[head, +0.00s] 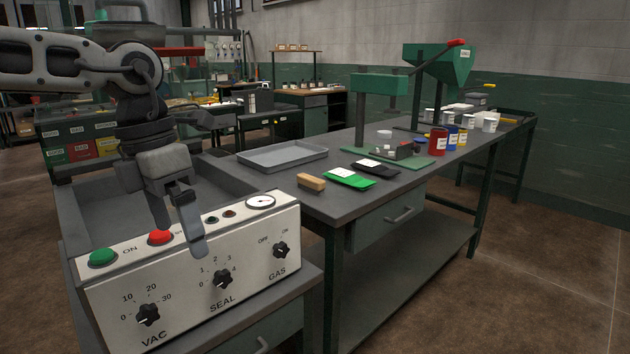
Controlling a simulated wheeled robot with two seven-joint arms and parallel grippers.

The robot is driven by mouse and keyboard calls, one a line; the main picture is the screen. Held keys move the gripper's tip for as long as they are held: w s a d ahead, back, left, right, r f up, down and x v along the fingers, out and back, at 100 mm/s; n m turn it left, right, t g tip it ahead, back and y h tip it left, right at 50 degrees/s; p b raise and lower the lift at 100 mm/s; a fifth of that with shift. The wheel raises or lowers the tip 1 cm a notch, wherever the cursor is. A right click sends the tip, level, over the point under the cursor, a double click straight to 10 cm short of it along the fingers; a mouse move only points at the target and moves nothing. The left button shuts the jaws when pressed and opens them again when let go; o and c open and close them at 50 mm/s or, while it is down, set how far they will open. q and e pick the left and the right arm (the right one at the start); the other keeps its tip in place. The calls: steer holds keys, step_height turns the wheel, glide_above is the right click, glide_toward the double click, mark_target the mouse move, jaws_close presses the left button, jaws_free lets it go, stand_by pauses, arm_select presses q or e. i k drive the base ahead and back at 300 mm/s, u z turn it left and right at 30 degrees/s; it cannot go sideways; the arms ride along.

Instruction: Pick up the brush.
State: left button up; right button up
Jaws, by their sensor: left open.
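The brush (311,182) looks like a small tan wooden block. It lies flat on the near left part of the grey workbench (345,205), close to the front edge. My left gripper (180,236) points down, open and empty, in front of the white control panel in the picture. It is to the left of the brush and clearly apart from it. The fingers hide a little of the panel's top near the red button. My right gripper is not in view.
The control panel (190,300) with buttons and knobs stands at the near left. A grey tray (282,155) lies behind the brush. Green and black pouches (350,178) lie to its right. A green press (380,84) and several colored cans stand farther along the bench.

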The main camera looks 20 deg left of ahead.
mark_target(313, 185)
steer(key=i, duration=1.8)
